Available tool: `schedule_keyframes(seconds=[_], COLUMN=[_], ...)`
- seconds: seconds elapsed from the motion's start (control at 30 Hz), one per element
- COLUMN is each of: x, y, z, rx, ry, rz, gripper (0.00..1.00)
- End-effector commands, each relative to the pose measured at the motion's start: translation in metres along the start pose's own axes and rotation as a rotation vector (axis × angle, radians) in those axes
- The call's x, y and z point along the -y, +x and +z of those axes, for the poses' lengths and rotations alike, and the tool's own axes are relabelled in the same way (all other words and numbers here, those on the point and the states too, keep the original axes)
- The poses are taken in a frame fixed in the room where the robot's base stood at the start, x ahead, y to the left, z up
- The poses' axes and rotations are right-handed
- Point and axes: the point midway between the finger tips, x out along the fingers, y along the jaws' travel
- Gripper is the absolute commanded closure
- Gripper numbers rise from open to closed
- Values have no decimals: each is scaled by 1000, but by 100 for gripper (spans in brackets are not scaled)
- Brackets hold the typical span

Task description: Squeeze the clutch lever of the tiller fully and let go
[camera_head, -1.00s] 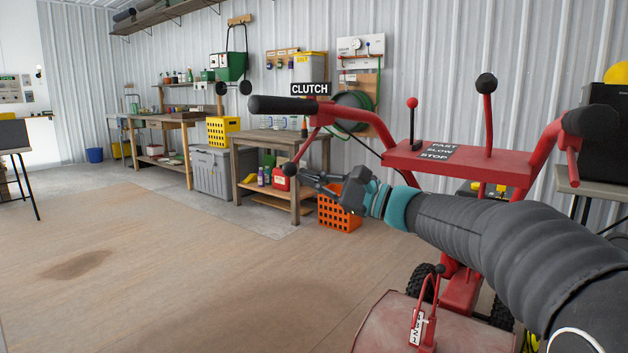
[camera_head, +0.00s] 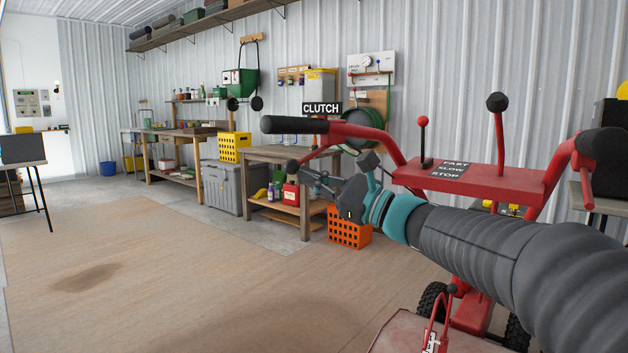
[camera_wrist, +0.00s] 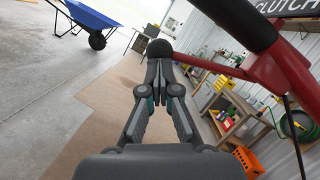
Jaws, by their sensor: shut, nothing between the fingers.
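The tiller's clutch lever is a red rod (camera_head: 330,154) with a black ball end (camera_head: 291,167). It slants up from the ball to the red handlebar, below the black handlebar grip (camera_head: 295,125), with a gap between them. My gripper (camera_head: 306,169) is shut and empty, its fingertips at the ball end. In the wrist view the fingertips (camera_wrist: 159,63) come together right at the black ball (camera_wrist: 159,48), apparently touching it. The lever (camera_wrist: 205,64) runs right from there, and the grip (camera_wrist: 242,18) crosses above. The exact contact is hidden.
A red panel (camera_head: 510,182) with two upright levers is right of the clutch side. A CLUTCH sign (camera_head: 321,109) shows behind the grip. A workbench (camera_head: 275,153) and orange crate (camera_head: 348,230) stand behind. A blue wheelbarrow (camera_wrist: 88,14) shows in the wrist view.

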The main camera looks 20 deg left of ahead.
Motion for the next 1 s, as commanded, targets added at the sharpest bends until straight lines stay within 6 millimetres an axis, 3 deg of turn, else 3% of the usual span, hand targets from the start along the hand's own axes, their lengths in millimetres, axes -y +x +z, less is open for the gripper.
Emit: schedule_keyframes(seconds=[0.67, 0.83, 1.0], x=[-1, -4, -8], y=[0, -11, -36], z=[-1, -13, -35], rx=[1, 1, 0], ry=[-1, -1, -1], rz=[3, 1, -3], gripper=[100, 100, 100])
